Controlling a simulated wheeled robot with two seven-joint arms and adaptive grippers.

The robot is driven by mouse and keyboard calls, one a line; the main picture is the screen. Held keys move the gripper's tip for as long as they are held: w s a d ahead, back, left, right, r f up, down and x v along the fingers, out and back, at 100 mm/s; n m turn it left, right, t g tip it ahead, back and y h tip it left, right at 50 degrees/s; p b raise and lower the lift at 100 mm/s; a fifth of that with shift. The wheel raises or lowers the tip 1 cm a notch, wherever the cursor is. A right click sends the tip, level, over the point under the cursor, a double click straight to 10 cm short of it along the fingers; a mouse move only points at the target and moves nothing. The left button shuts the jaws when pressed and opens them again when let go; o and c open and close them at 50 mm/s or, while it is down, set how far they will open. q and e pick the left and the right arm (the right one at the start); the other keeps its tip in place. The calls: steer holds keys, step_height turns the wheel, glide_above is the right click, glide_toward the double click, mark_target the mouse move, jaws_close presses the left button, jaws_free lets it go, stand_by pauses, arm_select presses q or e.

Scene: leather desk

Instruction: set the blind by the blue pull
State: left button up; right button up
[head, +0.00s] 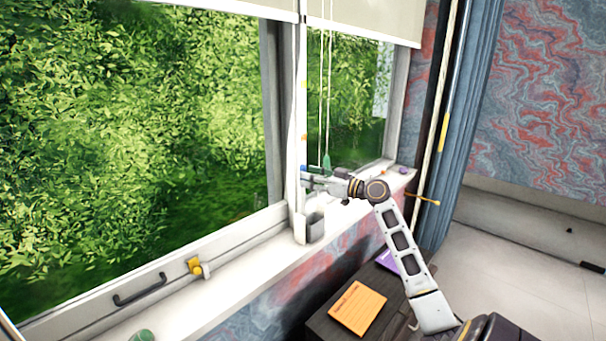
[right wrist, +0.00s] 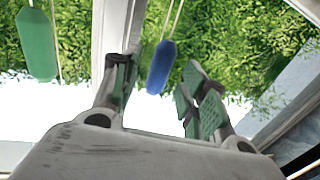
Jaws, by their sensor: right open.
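The blue pull (right wrist: 161,66) hangs on a cord in the right wrist view, between my two fingers in the picture; I cannot tell whether it lies within their depth. In the head view only a small blue patch (head: 303,168) shows by the fingertips. My right gripper (head: 312,178) is open in front of the window post; its spread fingers also show in the right wrist view (right wrist: 158,84). A green pull (head: 326,162) hangs just beside it, left of the fingers in the right wrist view (right wrist: 36,43). The pale blind (head: 370,17) covers the window's top. My left gripper is out of view.
A grey cup-like holder (head: 315,226) stands at the sill near my right arm. The white sill (head: 245,275) is mostly clear, with a small purple thing (head: 403,170) at its far end. A blue-grey curtain (head: 460,130) hangs at the right. Orange paper (head: 358,307) lies below.

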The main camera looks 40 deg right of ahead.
steer(key=x, duration=0.2)
steer(key=shift+w+r, duration=0.1)
steer(key=shift+w, duration=0.15)
steer(key=shift+w+a+p, duration=0.15)
steer(key=shift+w+p, duration=0.2)
steer(key=shift+w, duration=0.05)
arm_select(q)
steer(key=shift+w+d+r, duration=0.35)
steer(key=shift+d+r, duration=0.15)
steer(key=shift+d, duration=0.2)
